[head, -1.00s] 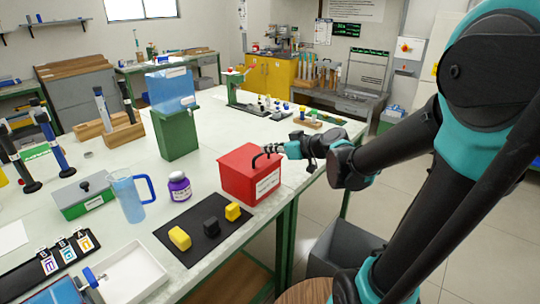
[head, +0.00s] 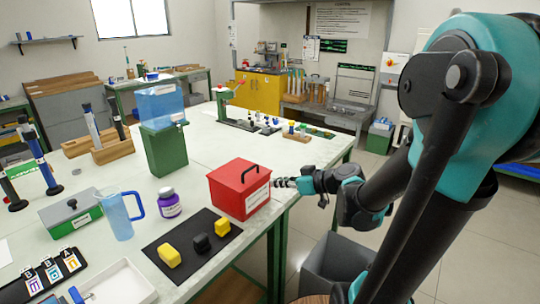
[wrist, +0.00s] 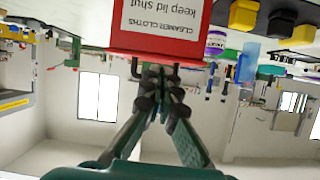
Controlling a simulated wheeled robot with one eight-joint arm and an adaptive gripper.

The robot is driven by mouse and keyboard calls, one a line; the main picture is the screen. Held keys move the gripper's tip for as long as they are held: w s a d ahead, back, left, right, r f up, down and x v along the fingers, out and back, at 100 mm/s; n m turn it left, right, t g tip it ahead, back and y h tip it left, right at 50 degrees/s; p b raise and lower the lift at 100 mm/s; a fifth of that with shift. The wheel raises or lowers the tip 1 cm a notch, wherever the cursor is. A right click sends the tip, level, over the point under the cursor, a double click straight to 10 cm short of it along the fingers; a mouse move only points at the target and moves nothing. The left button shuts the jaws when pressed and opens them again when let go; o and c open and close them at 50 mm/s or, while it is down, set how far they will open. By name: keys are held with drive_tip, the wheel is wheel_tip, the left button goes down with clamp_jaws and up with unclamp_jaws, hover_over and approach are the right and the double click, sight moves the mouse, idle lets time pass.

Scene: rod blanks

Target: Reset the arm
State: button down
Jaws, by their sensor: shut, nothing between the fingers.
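My gripper (head: 281,182) is shut and empty at the right side of the red box (head: 225,193), close to its white label; I cannot tell whether it touches the box. The red box stands on the pale workbench (head: 217,145) near its right edge, with its lid down and a black handle (head: 250,170) on top. In the wrist view my gripper's fingers (wrist: 160,82) come together just below the red box (wrist: 191,38), whose label shows upside down.
A black mat (head: 190,263) with two yellow blocks and a black block lies in front of the box. A purple-labelled jar (head: 169,204), a blue jug (head: 119,215) and a blue tank (head: 161,108) on a green stand are left. A grey bin (head: 333,262) stands below.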

drive_tip(key=s+d+f+m+g+h, duration=0.4)
drive_tip(key=s+d+f+m+h, duration=0.5)
drive_tip(key=s+d+f, duration=0.4)
drive_tip(key=shift+s+d+f+m+h, duration=0.3)
drive_tip(key=shift+d+f+h, duration=0.25)
drive_tip(key=shift+d+h, duration=0.4)
drive_tip(key=shift+d, duration=0.1)
